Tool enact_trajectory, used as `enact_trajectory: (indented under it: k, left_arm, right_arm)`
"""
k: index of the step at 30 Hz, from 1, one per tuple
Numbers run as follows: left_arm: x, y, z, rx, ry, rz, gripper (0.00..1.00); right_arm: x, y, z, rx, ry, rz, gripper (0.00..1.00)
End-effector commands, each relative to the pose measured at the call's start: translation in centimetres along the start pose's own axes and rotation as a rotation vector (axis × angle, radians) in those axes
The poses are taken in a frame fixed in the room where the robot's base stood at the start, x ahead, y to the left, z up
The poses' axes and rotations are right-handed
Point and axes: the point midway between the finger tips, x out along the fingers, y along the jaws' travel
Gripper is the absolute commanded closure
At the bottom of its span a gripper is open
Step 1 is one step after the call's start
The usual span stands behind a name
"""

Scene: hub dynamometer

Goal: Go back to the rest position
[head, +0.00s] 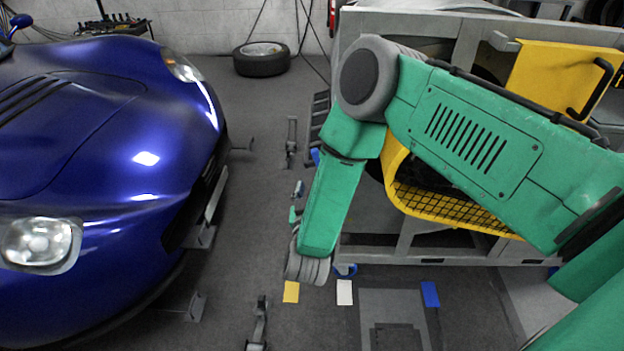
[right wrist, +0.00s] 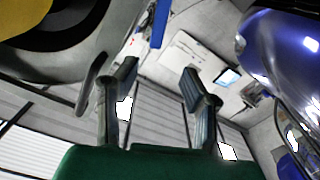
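My right arm comes in from the right of the head view, bends at a grey elbow joint and reaches down. My right gripper (head: 298,190) shows only as a small part beside the lower arm link; the rest is hidden behind that link. In the right wrist view the right gripper (right wrist: 158,80) has its two dark fingers spread apart, with nothing between them. My left gripper is in neither view.
A blue car (head: 90,150) fills the left. A grey frame (head: 440,250) with a yellow mesh guard (head: 455,208) stands behind my right arm. Floor brackets (head: 258,325) lie between them. A tyre (head: 262,60) lies at the back wall.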

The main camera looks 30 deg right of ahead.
Motion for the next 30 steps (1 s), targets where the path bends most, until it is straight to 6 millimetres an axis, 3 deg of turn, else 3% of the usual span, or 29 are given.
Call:
enact_trajectory:
  k: [14,19,23,27,30]
  left_arm:
    - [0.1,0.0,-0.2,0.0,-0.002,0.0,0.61]
    - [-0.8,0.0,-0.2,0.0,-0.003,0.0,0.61]
    - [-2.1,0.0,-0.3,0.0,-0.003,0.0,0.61]
    - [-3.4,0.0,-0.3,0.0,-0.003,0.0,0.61]
    - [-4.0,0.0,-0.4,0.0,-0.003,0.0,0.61]
  right_arm:
    - [-0.1,0.0,0.1,0.001,-0.003,-0.004,0.62]
    - [-2.1,-1.0,2.2,0.011,-0.111,-0.174,0.62]
    - [-8.2,-1.1,7.1,0.004,-0.386,-0.451,0.62]
    - [-16.9,2.6,12.0,-0.043,-0.765,-0.649,0.62]
    - [-22.2,6.3,13.8,-0.088,-0.993,-0.705,0.62]
